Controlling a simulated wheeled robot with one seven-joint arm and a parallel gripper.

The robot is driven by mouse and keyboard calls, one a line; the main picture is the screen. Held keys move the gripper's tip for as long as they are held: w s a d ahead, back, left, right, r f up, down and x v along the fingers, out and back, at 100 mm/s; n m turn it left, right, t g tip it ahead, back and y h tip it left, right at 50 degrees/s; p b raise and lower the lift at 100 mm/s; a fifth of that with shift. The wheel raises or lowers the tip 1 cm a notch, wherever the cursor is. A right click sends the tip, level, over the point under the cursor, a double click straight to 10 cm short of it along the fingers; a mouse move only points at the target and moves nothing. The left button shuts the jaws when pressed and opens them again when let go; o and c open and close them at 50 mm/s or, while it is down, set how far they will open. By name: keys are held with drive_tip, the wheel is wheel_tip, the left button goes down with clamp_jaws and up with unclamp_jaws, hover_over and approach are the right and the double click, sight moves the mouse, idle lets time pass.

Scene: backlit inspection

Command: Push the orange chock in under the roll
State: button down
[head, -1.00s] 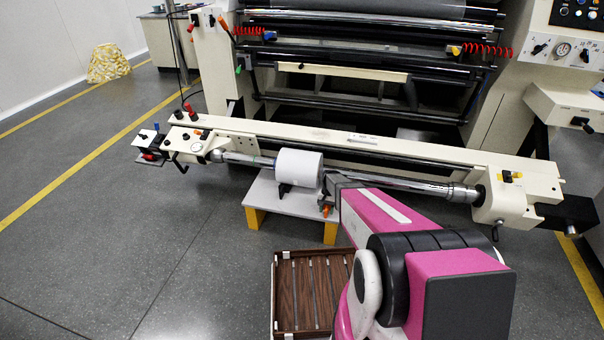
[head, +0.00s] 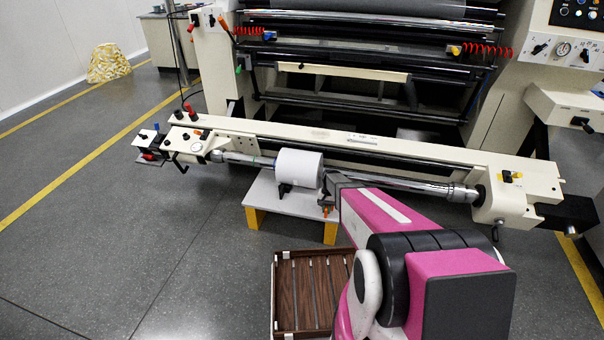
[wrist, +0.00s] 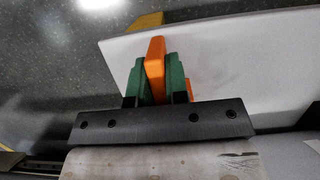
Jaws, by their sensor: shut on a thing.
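The white roll (head: 298,168) sits on the shiny shaft (head: 400,184) above a low pale board (head: 292,206) with yellow feet. The orange chock (wrist: 156,62) is held between the green fingertips of my gripper (wrist: 160,80), over the pale board in the wrist view. In the head view only a small orange bit of the chock (head: 326,210) shows, just right of the roll's lower side. My arm hides most of the gripper there. The roll cannot be made out in the wrist view, so I cannot tell whether the chock touches it.
A dark block (head: 284,188) is under the roll's left part. A brown slatted tray (head: 279,300) lies on the floor in front of the board. The long cream beam (head: 370,147) of the machine runs close behind the roll.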

drive_tip(key=shift+s+v, duration=0.2)
drive_tip(key=shift+v, duration=0.6)
drive_tip(key=shift+s+v, duration=0.15)
drive_tip(key=shift+v, duration=0.65)
drive_tip(key=shift+s+v, duration=0.2)
drive_tip(key=shift+v, duration=0.6)
drive_tip(key=shift+a+r, duration=0.15)
drive_tip(key=shift+a, duration=0.05)
